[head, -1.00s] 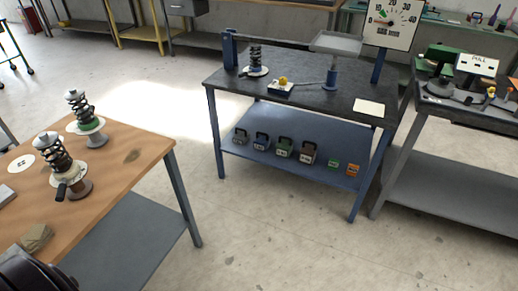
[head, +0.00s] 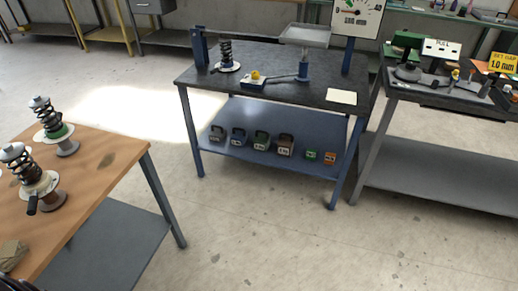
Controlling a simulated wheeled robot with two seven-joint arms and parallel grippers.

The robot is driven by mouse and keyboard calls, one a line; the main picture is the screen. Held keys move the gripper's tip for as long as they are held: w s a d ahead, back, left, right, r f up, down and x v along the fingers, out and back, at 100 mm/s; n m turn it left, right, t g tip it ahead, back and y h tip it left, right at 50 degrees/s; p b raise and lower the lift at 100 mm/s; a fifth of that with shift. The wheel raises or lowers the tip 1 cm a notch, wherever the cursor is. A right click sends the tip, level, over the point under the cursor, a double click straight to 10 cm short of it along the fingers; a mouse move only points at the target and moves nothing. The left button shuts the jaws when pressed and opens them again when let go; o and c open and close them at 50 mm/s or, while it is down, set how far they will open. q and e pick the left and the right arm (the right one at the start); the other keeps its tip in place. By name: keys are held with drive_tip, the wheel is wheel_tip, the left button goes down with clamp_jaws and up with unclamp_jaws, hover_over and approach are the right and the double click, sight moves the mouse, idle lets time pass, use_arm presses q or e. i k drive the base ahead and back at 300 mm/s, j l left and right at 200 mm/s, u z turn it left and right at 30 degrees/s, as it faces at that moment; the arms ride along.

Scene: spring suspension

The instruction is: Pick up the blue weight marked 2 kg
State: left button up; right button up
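Several block weights with handles stand in a row on the blue lower shelf (head: 235,108) of the blue-framed bench. The second from the left looks bluish and is probably the blue weight (head: 237,138); its label is too small to read. A dark grey weight (head: 216,133) is on its left and a green weight (head: 261,141) on its right. Neither of my grippers is in view.
The bench top (head: 290,91) holds a spring, a small box and a scale with a tray. A wooden table (head: 95,170) with two spring units stands at left. Another grey bench (head: 440,180) stands at right. The floor (head: 270,235) in front is clear.

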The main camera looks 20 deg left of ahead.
sight(238, 138)
drive_tip(key=i+j+u, duration=0.1)
drive_tip(key=i+j, duration=0.15)
drive_tip(key=i, duration=0.2)
drive_tip(key=i+j+u, duration=0.1)
drive_tip(key=i+j, duration=0.15)
drive_tip(key=i, duration=0.2)
